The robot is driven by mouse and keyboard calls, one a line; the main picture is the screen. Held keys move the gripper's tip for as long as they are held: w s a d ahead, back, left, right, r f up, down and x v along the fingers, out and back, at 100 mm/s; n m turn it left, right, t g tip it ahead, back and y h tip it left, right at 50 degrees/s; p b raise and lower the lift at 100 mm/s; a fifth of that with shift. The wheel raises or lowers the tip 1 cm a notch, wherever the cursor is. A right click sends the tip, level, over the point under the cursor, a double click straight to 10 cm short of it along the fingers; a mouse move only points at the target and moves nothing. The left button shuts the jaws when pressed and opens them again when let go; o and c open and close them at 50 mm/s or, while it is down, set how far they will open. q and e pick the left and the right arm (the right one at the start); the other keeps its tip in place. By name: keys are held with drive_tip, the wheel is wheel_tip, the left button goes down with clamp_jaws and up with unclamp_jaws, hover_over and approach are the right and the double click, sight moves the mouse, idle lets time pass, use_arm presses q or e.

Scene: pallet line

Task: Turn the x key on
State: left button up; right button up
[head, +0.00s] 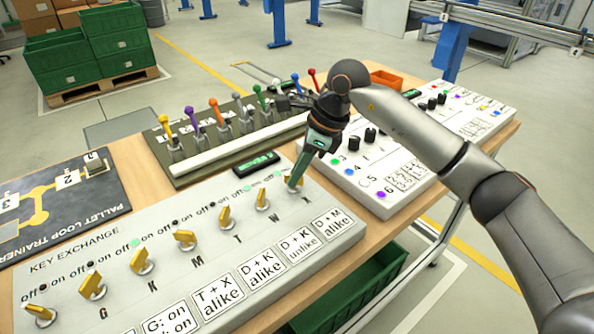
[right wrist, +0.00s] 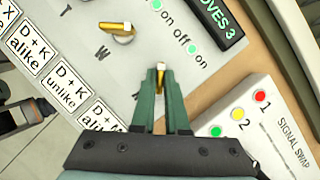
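The grey KEY EXCHANGE panel (head: 215,232) carries a row of yellow keys, with letters beside them. The x key (right wrist: 161,78) is at the right end of the row, past the W key (head: 262,198). My right gripper (head: 294,184) comes down on the x key and mostly hides it in the head view. In the right wrist view, the green fingers of the gripper (right wrist: 161,72) close on both sides of the key. The lamp (right wrist: 190,48) between off and on for this key is green. My left gripper is not in view.
A small display (head: 256,163) reading MOVES 3 lies behind the panel. A lever board (head: 240,141) stands behind it. The SIGNAL SWAP panel (right wrist: 265,125) with knobs and coloured dots is to the right. A green crate (head: 345,290) is below the table edge.

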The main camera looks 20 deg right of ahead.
clamp_jaws()
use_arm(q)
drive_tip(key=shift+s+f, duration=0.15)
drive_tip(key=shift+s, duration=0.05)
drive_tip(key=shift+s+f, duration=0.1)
